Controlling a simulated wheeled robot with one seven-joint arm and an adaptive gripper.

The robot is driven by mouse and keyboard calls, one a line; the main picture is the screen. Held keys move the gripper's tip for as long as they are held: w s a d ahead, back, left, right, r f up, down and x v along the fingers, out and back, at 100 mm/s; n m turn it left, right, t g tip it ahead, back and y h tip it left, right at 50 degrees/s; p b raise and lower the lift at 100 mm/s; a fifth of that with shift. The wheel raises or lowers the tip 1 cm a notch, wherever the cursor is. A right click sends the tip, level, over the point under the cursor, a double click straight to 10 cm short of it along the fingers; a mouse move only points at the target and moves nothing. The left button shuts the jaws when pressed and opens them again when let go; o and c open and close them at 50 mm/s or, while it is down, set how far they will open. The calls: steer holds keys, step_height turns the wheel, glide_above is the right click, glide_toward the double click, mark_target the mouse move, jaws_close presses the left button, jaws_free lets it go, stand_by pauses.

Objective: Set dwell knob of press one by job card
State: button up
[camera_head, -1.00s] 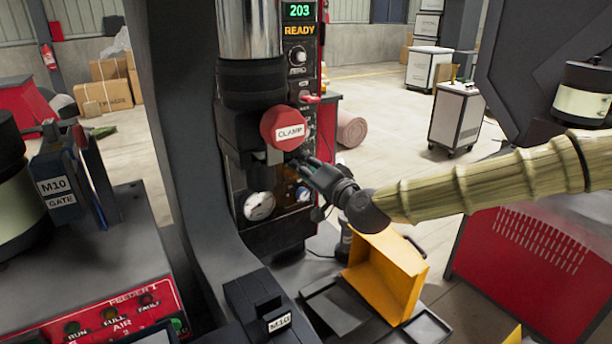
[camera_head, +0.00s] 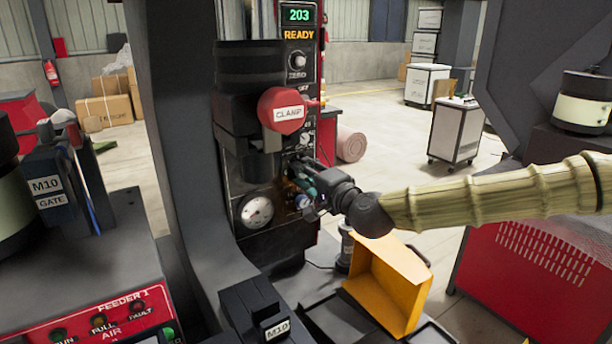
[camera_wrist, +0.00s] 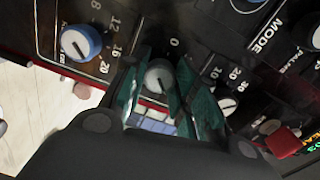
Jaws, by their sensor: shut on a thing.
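The press control panel (camera_head: 312,122) stands upright behind the red CLAMP knob (camera_head: 284,110), with a lit display reading 203 READY (camera_head: 299,24). My gripper (camera_head: 305,178) is at the lower part of this panel, just right of the pressure gauge (camera_head: 257,211). In the wrist view my green-padded fingers (camera_wrist: 172,95) are shut on a small grey knob (camera_wrist: 158,77) with a white pointer line. A 0 and numbers such as 10, 20 and 30 show near it; its name is hidden. No job card is readable in these views.
A blue knob (camera_wrist: 80,43) with a scale to 20 sits beside the held knob, and another pale knob (camera_wrist: 227,106) on the other side. A yellow bin (camera_head: 388,285) stands below my arm. The M10 block (camera_head: 250,305) is at the front.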

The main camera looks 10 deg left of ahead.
steer(key=shift+f, duration=0.1)
steer(key=o, duration=1)
steer(key=v, duration=1.2)
steer(key=shift+d, duration=0.1)
